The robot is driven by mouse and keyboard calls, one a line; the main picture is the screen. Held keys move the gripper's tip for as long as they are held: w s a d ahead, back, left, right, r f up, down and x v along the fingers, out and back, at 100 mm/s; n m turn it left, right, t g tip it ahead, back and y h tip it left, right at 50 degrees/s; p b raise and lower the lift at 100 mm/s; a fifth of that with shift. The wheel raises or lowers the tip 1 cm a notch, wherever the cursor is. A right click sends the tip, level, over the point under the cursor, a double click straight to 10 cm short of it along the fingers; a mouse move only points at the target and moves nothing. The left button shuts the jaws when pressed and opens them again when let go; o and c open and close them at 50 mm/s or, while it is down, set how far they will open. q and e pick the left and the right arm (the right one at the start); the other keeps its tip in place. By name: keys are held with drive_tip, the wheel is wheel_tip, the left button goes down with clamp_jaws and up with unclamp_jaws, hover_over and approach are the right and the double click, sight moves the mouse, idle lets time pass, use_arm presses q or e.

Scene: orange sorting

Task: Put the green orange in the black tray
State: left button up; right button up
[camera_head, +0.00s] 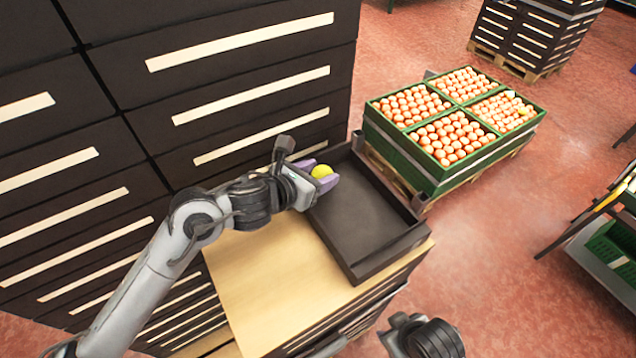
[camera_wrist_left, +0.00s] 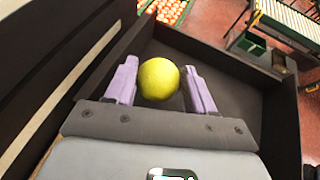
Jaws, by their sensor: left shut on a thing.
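The green orange, yellow-green in colour, (camera_head: 321,172) is held between the purple fingers of my left gripper (camera_head: 318,176). It also shows between the fingers in the left wrist view (camera_wrist_left: 158,79). The gripper is shut on it, over the far left part of the black tray (camera_head: 362,220). How high the orange is above the tray floor is hard to tell. The visible tray floor is empty. My right gripper is not in view; only part of my right arm shows at the bottom of the head view.
The tray sits on a light wooden top (camera_head: 262,283). Tall stacks of dark crates (camera_head: 235,75) stand close behind and left of my left arm. Green crates full of oranges (camera_head: 447,125) stand on a pallet to the right of the tray.

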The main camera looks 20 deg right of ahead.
use_arm(q)
drive_tip(key=shift+f, duration=1.6)
drive_tip(key=shift+b, duration=0.35)
drive_tip(key=shift+f, duration=0.2)
drive_tip(key=o, duration=0.8)
drive_tip(key=shift+c, duration=0.2)
drive_tip(key=shift+r, duration=0.1)
